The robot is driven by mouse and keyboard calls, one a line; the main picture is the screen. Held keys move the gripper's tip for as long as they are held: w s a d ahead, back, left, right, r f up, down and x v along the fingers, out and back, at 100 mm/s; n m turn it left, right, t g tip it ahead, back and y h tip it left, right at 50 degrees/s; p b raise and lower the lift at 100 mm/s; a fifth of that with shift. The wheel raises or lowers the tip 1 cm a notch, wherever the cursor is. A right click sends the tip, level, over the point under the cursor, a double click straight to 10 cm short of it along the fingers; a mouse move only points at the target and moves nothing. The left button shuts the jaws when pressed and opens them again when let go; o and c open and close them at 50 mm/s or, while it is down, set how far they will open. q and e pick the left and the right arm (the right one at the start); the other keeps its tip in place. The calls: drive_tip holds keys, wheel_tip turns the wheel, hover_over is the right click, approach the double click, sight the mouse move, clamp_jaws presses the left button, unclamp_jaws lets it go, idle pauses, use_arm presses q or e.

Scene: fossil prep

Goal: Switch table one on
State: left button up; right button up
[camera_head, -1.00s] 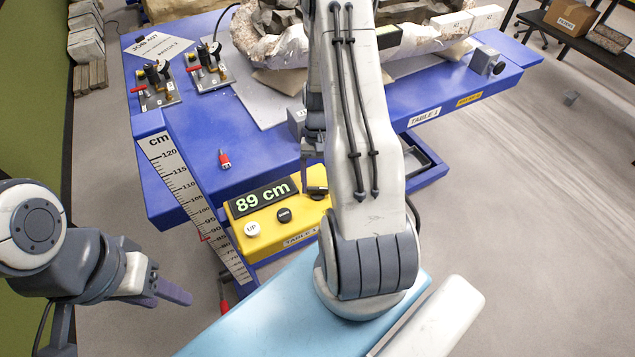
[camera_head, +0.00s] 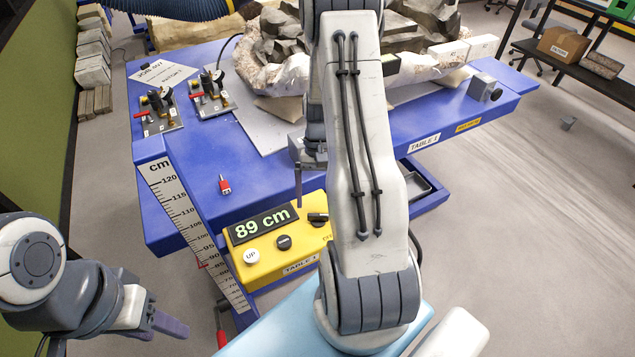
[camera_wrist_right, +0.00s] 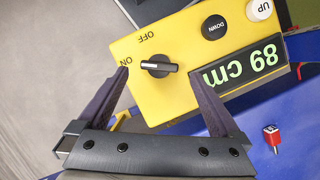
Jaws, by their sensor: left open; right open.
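The yellow control box (camera_head: 275,261) of table one hangs at the table's near edge. It has a display (camera_head: 263,223) reading 89 cm, a white UP button (camera_head: 251,256) and a black DOWN button (camera_head: 284,242). In the head view the right arm hides part of the box. My left gripper (camera_head: 170,325) is open and empty at lower left.
The blue table (camera_head: 190,209) carries a fossil block (camera_head: 270,72), clamp fixtures (camera_head: 158,112) and a small red-handled item (camera_head: 224,185). A height scale (camera_head: 180,205) stands left of the box.

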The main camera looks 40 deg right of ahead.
drive_tip(key=b+v, duration=0.1)
drive_tip(key=v, duration=0.6)
idle(0.3)
